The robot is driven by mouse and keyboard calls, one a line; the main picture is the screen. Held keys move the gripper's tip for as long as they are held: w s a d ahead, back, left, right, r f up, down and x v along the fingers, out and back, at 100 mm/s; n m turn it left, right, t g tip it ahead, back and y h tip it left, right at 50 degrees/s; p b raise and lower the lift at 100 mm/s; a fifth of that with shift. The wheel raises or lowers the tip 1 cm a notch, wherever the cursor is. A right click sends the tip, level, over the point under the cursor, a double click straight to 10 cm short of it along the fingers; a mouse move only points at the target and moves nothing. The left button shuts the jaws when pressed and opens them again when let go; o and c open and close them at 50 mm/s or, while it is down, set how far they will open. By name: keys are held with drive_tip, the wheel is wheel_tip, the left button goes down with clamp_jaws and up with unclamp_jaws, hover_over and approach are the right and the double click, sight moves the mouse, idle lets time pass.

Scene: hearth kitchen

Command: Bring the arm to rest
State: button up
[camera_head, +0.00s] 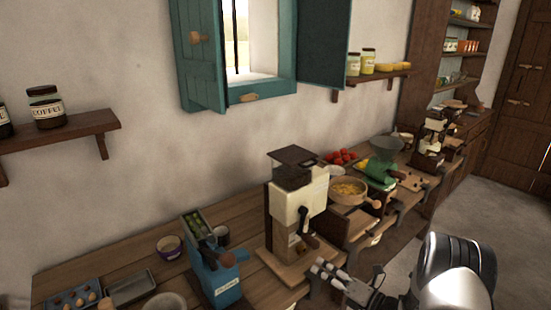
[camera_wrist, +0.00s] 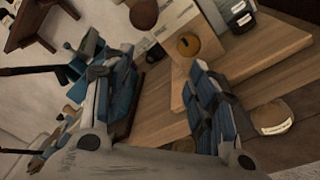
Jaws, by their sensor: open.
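My gripper (camera_head: 328,272) is in front of the wooden counter's edge in the head view, at the lower middle, with my arm reaching in from the lower right. In the wrist view my gripper (camera_wrist: 158,75) shows its two blue-padded fingers spread apart with nothing held between them. The cream grinder (camera_head: 296,205) stands upright on its wooden base just behind and left of my gripper. No contact between them can be made out.
A blue grinder (camera_head: 215,275) stands left of the cream one. A bowl of yellow food (camera_head: 348,188) and a green grinder (camera_head: 384,165) stand farther back along the counter (camera_head: 120,262). Open floor (camera_head: 490,215) lies at the right.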

drive_tip(key=s+a+r+n+g+y, duration=0.2)
drive_tip(key=s+a+r+n+g, duration=0.45)
drive_tip(key=a+r+n, duration=0.35)
drive_tip(key=s+a+r+n+g+h, duration=0.2)
drive_tip(key=s+r+n+g, duration=0.15)
drive_tip(key=s+n, duration=0.3)
drive_tip(key=s+a+r+n+g+h, duration=0.1)
drive_tip(key=s+a+r+n+g, duration=0.15)
drive_tip(key=s+r+n, duration=0.35)
drive_tip(key=s+d+r+n+t+h, duration=0.1)
drive_tip(key=s+d+n+t+h, duration=0.1)
drive_tip(key=s+d+n+h, duration=0.3)
drive_tip(key=s+d+r+n+t+h, duration=0.2)
drive_tip(key=s+d+n+h, duration=0.3)
drive_tip(key=s+n, duration=0.5)
drive_tip(key=s+h, duration=0.1)
drive_tip(key=s, duration=0.2)
drive_tip(key=shift+n, duration=0.35)
drive_tip(key=shift+d, duration=0.1)
